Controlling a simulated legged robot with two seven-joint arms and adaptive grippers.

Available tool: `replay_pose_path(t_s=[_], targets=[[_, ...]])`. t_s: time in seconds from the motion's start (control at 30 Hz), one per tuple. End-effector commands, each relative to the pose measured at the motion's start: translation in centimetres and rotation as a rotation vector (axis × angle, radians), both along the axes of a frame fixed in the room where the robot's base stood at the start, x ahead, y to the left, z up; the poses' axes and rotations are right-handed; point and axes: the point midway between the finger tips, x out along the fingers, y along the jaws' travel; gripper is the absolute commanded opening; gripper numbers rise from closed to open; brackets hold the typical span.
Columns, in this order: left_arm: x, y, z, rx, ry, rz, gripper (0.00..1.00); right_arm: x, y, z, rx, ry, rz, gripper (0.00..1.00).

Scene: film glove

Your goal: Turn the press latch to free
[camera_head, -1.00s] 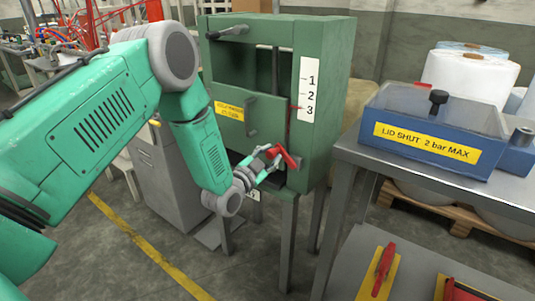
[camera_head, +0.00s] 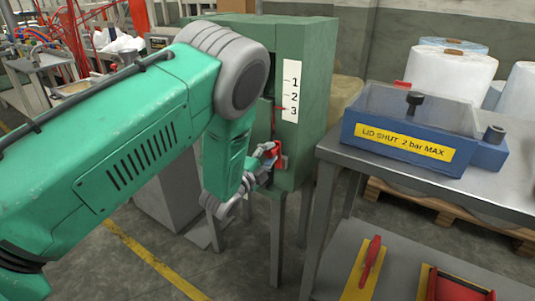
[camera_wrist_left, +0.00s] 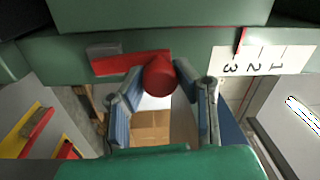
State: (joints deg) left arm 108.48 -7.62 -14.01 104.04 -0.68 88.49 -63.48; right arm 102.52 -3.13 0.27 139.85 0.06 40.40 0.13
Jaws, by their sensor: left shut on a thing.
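The green press (camera_head: 310,100) stands in the middle of the head view, with a white 1-2-3 scale (camera_head: 291,92) on its front and a red pointer near 3. The red latch (camera_head: 277,157) sits low on the press front. My left gripper (camera_head: 268,160) is at the latch, partly hidden by my forearm. In the left wrist view the red latch (camera_wrist_left: 118,63) has a round red knob (camera_wrist_left: 159,76) between the tips of my left gripper (camera_wrist_left: 160,85), which is shut on it. My right gripper is not in view.
A blue box (camera_head: 405,140) labelled "LID SHUT 2 bar MAX" stands on a grey table (camera_head: 470,182) at right. Below it, a lower shelf (camera_head: 330,265) bears yellow plates with red handles. White rolls (camera_head: 450,68) stand behind.

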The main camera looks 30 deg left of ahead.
Motion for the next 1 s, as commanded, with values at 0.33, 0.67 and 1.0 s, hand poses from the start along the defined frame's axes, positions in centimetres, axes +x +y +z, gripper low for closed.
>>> replay_pose_path(t_s=[0.33,0.67,1.0], targets=[[-0.12,-0.43,-0.39,0.044,0.005,-0.006,0.0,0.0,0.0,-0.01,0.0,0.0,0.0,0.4],[-0.16,-0.48,-0.53,0.043,0.009,-0.007,0.32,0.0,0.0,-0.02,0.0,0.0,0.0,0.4],[-0.18,-0.29,-0.25,0.045,0.003,-0.004,0.48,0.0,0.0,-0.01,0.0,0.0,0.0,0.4]])
